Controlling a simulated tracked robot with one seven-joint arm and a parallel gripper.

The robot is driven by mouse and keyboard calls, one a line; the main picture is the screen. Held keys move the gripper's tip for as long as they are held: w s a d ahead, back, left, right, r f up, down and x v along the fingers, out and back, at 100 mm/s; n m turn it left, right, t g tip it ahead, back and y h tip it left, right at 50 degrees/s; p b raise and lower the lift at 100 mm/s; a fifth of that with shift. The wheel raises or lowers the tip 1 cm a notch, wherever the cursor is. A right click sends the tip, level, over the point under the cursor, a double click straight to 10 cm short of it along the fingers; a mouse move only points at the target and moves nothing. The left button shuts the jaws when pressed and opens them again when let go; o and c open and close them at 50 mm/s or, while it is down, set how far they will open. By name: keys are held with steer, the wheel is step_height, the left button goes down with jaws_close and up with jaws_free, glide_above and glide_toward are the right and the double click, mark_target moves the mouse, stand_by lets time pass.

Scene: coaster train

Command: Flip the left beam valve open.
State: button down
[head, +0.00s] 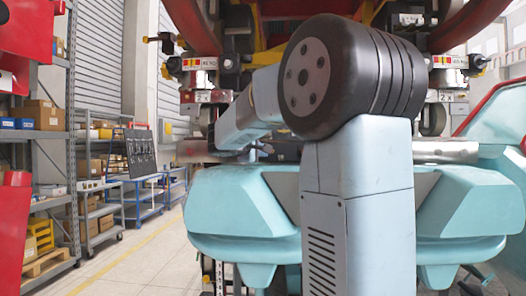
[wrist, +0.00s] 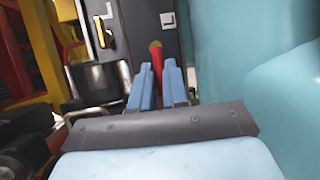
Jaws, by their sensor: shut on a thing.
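In the wrist view, my gripper (wrist: 158,78) has its two blue fingers closed around a red lever handle (wrist: 156,56).
A yellow latch on a pale plate (wrist: 105,30) is left of the handle in the wrist view. A teal body panel (wrist: 225,60) stands close on the right. In the head view, teal train bodywork (head: 245,205) lies beneath the arm; shelving (head: 75,120) and open floor are at left.

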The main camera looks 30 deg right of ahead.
steer(key=shift+f, duration=0.25)
steer(key=c, duration=1.1)
jaws_free()
steer(key=shift+r, duration=0.1)
steer(key=v, duration=1.3)
steer(key=shift+s+a, duration=0.2)
steer(key=shift+a, duration=0.2)
steer(key=s+f+m+g+y, duration=0.3)
steer(key=s+f+y, duration=0.3)
steer(key=s+f, duration=0.85)
steer(key=s+a+f+m+y, duration=0.1)
steer(key=s+a+f+y, duration=0.1)
steer(key=s+f, duration=0.1)
steer(key=s+a+f+m+y, duration=0.1)
steer(key=s+a+f+y, duration=0.2)
steer(key=s+f, duration=0.1)
steer(key=s+a+f+m+y, duration=0.2)
steer(key=s+a+f, duration=0.1)
steer(key=s, duration=0.2)
steer(key=shift+s+a+f+y, duration=0.15)
steer(key=shift+s+f+y, duration=0.15)
steer(key=shift+y, duration=0.1)
